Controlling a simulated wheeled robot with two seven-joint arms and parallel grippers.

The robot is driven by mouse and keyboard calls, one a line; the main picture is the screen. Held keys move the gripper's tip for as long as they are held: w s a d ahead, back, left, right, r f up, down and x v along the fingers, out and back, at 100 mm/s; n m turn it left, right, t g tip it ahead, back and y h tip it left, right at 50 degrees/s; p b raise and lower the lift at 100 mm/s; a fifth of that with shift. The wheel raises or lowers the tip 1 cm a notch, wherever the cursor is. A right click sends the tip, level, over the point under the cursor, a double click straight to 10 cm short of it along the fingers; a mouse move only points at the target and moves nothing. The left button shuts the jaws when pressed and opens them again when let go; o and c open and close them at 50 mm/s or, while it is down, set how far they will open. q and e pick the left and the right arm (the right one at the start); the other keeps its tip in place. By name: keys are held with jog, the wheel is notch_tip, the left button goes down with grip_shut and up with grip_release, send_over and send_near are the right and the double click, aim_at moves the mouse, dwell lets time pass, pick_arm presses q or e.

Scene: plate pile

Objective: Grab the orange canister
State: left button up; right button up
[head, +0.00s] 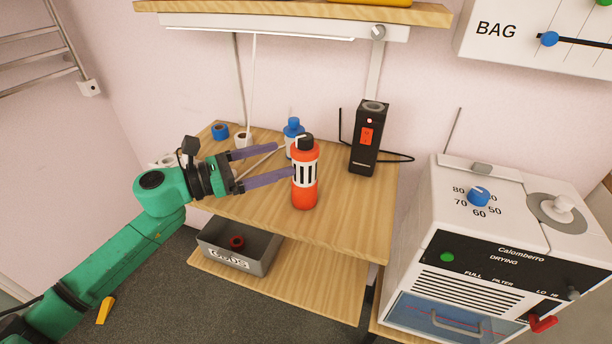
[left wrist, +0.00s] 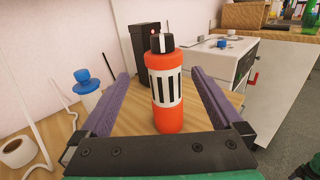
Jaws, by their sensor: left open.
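The orange canister (head: 305,188) stands upright on the wooden shelf, with a white band, black stripes and a black cap. In the left wrist view the canister (left wrist: 168,118) stands between the two purple fingers, with a gap on each side. My left gripper (head: 282,165) is open and level with the canister, coming from the left. In the head view one fingertip reaches the canister's left edge; I cannot tell if it touches. My right gripper is not in view.
A blue-capped white bottle (head: 293,138) stands just behind the canister. A black device (head: 369,138) stands to its right at the back. A white drying machine (head: 470,225) stands at the right. A grey bin (head: 264,247) sits on the lower shelf. The shelf right of the canister is clear.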

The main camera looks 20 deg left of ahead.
aim_at(301, 153)
pick_arm(q)
jog(key=p+x, duration=0.1)
jog(key=x, duration=0.3)
jog(key=shift+w+d, duration=0.2)
jog(key=shift+w+d+r+p, duration=0.1)
jog(key=shift+w+d+p, duration=0.35)
jog(key=shift+d, duration=0.3)
jog(key=x, duration=0.1)
jog(key=p+x, duration=0.1)
jog(key=x, duration=0.1)
jog(key=shift+w+d+f+p, duration=0.15)
jog(key=shift+d+f+p, duration=0.15)
jog(key=shift+d+p, duration=0.1)
jog(key=shift+d+f, duration=0.1)
jog(key=shift+f, duration=0.05)
jog(key=c, duration=0.9)
grip_shut()
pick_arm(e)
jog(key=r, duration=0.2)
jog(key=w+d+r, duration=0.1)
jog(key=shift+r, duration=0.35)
